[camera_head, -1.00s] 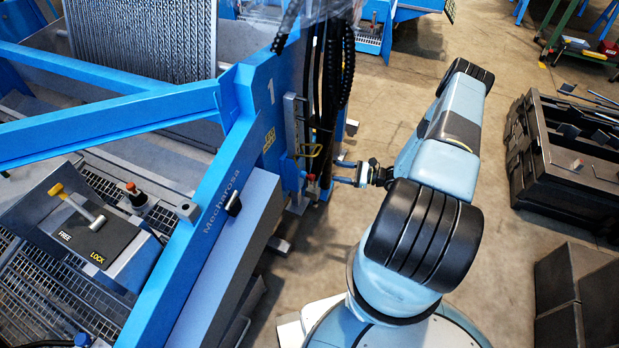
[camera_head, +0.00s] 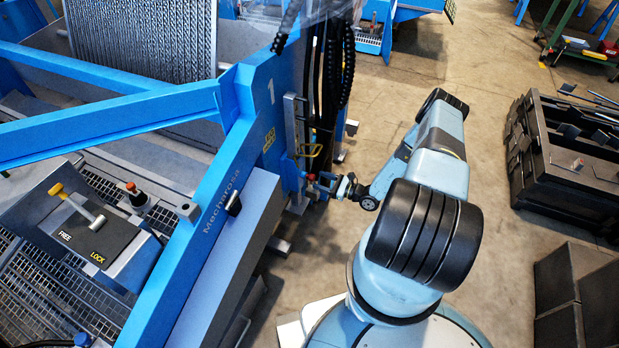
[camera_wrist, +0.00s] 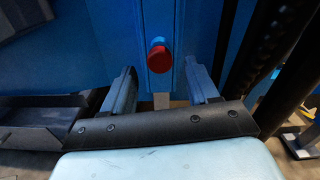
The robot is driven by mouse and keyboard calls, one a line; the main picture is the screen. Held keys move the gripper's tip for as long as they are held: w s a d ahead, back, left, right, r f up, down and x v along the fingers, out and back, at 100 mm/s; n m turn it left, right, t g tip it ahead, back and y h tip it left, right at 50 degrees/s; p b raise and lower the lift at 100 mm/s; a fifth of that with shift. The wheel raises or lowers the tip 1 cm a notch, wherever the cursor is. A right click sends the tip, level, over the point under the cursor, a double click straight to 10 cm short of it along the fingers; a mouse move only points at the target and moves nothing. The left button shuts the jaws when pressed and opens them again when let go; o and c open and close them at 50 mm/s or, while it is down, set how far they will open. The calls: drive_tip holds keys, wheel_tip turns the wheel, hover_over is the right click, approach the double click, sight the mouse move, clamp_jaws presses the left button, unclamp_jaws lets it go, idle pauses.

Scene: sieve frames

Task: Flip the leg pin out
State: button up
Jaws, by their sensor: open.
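The leg pin shows as a round red knob (camera_wrist: 158,60) on a blue upright leg in the wrist view. In the head view it is a tiny red spot (camera_head: 311,177) low on the blue frame's post. My gripper (camera_wrist: 160,82) is open, with one finger on each side of the knob's line. The knob lies ahead of the fingertips, roughly centred, and neither finger appears to touch it. In the head view my gripper (camera_head: 322,184) is close beside the post. The pin's shaft is hidden behind its knob.
The blue frame (camera_head: 215,205) fills the left.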

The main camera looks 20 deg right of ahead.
sight(314, 179)
drive_tip(key=shift+x, duration=3)
drive_tip(key=shift+c, duration=0.2)
clamp_jaws()
